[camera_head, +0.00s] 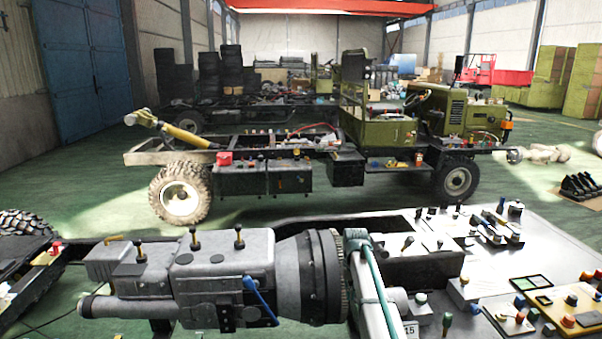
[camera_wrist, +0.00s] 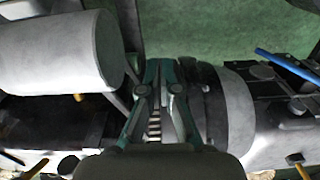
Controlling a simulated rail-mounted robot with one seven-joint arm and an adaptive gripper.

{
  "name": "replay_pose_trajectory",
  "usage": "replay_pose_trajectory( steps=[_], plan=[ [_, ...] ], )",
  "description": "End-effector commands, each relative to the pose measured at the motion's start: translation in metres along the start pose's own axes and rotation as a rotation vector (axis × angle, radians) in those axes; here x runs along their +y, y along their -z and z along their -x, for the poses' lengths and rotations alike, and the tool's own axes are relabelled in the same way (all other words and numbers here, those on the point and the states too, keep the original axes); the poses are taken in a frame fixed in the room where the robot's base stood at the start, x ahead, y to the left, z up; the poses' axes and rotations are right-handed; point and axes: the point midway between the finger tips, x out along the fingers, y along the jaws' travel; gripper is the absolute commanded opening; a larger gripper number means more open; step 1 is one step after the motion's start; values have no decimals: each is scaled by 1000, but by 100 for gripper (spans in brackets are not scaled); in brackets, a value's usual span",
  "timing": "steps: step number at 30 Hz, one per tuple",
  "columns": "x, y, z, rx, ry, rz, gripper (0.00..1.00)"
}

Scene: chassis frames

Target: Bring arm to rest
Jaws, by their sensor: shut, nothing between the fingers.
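My gripper (camera_wrist: 161,68) shows in the wrist view with its green-grey fingers together and nothing between them. It points down over the dark ringed part of a grey gearbox-like unit (camera_wrist: 238,112). I cannot tell from this view whether the fingertips touch it. The fingertips cannot be made out in the head view.
A light worktop (camera_head: 460,245) with switches, levers and coloured buttons lies at the right. A wheeled green chassis vehicle (camera_head: 390,130) stands behind, across open green floor (camera_head: 110,190). A grey cylinder (camera_wrist: 60,50) is close to the gripper's left in the wrist view.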

Motion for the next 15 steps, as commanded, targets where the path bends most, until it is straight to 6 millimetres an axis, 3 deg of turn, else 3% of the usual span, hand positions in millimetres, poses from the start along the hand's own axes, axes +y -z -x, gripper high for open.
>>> replay_pose_trajectory(
  steps=[1, 6, 9, 15],
  plan=[
    [-3, -43, -26, -6, 0, -6, 0],
    [-9, -141, -92, -4, 0, -25, 0],
    [-13, -194, -120, -3, 0, -37, 0],
    [-19, -282, -153, 0, 0, -54, 0]
  ],
)
